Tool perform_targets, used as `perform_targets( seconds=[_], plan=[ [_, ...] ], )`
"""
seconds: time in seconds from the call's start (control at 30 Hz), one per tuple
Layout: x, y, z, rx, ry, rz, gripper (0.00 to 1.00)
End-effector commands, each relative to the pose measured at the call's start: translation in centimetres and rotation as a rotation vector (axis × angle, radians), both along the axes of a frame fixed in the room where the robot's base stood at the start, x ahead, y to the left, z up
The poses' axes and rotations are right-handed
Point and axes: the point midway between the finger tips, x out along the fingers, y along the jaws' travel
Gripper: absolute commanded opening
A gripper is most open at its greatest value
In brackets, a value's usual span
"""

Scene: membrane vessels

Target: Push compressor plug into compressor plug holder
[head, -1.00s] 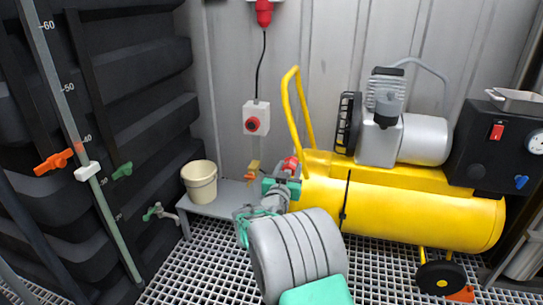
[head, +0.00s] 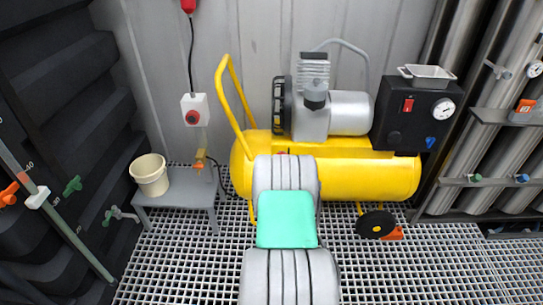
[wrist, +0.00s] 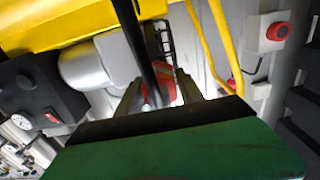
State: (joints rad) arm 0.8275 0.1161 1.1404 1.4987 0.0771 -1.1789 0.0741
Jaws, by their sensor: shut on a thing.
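My gripper (wrist: 157,92) shows in the wrist view, its two fingers closed around a red plug (wrist: 166,96). A black cable or bar (wrist: 136,45) runs up the picture in front of the plug and partly covers it. In the head view my arm hides the gripper and nearly all of the plug. A white wall box with a round red front (head: 195,109) hangs on the back wall, left of the yellow compressor (head: 370,178); it also shows in the wrist view (wrist: 279,30). I cannot tell for sure whether this box is the plug holder. The plug is apart from it.
A grey bench (head: 186,187) with a cream bucket (head: 150,174) stands at the left, an orange fitting (head: 200,159) near its right end. The compressor's yellow handle (head: 226,95) rises beside the wall box. Vessel tubes (head: 490,130) stand right. Grating floor is open front right.

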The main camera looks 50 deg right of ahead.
Motion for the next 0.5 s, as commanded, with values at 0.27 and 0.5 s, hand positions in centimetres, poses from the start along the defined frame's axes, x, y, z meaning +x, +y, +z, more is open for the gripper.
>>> perform_targets(
  seconds=[0.27, 0.5],
  plan=[
    [-2.5, -2.2, -1.4, -0.007, -0.006, -0.005, 0.0],
    [-5.6, -4.8, -1.6, -0.009, -0.003, 0.0, 0.0]
  ],
)
